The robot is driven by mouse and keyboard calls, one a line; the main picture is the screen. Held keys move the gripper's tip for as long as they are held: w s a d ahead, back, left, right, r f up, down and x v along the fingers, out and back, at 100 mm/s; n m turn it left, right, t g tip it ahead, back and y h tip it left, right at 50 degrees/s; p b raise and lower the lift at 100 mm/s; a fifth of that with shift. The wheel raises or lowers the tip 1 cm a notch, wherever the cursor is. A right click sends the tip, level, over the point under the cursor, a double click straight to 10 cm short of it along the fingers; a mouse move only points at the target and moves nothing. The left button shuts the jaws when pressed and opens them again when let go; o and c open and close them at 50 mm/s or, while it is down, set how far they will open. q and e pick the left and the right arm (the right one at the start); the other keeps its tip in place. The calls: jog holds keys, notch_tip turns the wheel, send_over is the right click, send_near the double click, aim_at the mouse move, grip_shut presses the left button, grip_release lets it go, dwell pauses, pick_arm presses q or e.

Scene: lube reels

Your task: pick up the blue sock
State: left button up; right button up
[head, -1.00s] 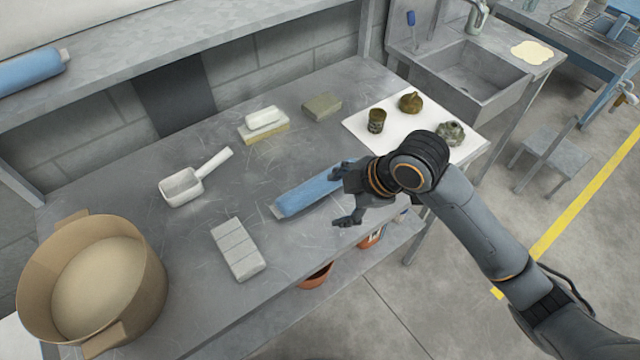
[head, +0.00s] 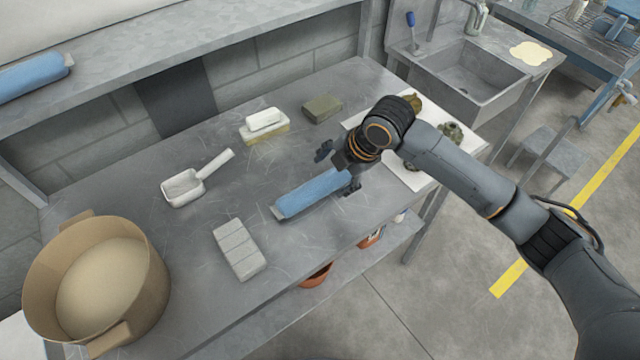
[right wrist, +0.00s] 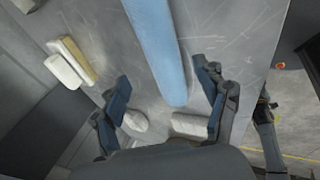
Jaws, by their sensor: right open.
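The blue sock (head: 312,194), a long padded roll, lies slantwise on the grey workbench (head: 200,235). My right gripper (head: 338,170) is open at the sock's right end, with one finger on the far side and one on the near side. In the right wrist view, the sock (right wrist: 158,45) runs down from the top edge towards the space between the two spread fingers (right wrist: 165,95). The fingers do not close on it, and I cannot tell whether they touch it. My left gripper is not in view.
A similar blue roll (head: 35,76) lies on the upper shelf. A white scoop (head: 185,186), a grey block (head: 239,249), a sponge with a white bar (head: 264,124) and a large tan pot (head: 152,300) stand around the sock. A sink (head: 465,85) is behind right.

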aim_at(324, 184)
jog(key=x, duration=0.1)
jog(key=p+x, duration=0.1)
jog(key=x, duration=0.3)
jog(key=shift+s+p, duration=0.3)
jog(key=shift+p, duration=0.1)
jog(key=shift+a+f, duration=0.1)
jog(key=shift+f, duration=0.15)
jog(key=c, duration=1.3)
